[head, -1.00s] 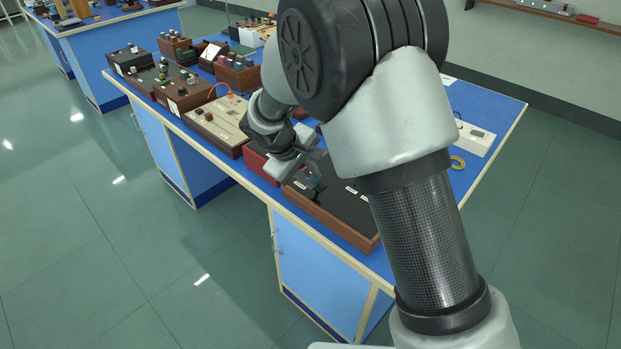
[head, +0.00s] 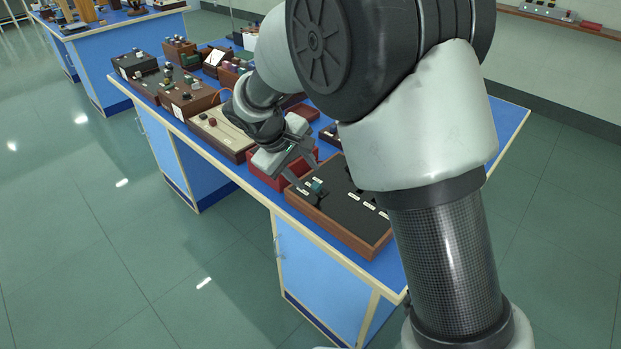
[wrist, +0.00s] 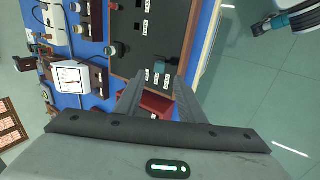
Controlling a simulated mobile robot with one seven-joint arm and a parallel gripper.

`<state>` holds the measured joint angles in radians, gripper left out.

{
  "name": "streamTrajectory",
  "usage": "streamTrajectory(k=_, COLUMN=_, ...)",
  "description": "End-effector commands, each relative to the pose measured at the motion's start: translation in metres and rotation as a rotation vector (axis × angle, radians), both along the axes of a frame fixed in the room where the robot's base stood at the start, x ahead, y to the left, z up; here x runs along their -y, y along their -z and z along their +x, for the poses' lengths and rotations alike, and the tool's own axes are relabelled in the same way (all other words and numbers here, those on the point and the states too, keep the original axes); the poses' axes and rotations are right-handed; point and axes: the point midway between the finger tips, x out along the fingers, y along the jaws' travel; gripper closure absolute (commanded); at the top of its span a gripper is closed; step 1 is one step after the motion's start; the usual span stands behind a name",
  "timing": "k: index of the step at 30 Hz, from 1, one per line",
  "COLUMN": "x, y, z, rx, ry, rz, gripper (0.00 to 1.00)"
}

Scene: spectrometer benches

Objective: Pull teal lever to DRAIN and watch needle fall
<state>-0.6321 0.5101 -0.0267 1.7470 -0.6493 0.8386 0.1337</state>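The teal lever (head: 317,186) stands on the near left part of a black-topped panel (head: 342,213) in a wooden frame. In the wrist view the lever (wrist: 160,67) shows just beyond the fingertips, near white labels too small to read. My gripper (head: 303,178) is beside the lever, at the panel's left end. In the wrist view my gripper (wrist: 156,86) is open, with a clear gap between its fingers and nothing held. A white-faced dial (wrist: 72,77) shows in the wrist view; its reading is too small to tell. My arm hides part of the panel.
A red tray (head: 265,172) lies left of the panel, beneath my gripper. A beige-topped box (head: 222,132) and several brown boxes stand farther along the blue bench. Floor in front of the bench is clear.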

Motion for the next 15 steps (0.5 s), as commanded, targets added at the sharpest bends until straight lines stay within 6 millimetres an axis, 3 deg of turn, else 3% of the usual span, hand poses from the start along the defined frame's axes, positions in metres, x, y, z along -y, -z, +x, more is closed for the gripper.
streamTrajectory(k=6, x=-0.017, y=-0.050, z=-0.020, rx=0.003, ry=-0.003, rz=0.002, gripper=0.64)
streamTrajectory(k=15, x=-0.031, y=-0.090, z=-0.038, rx=0.001, ry=-0.002, rz=0.001, gripper=0.64)
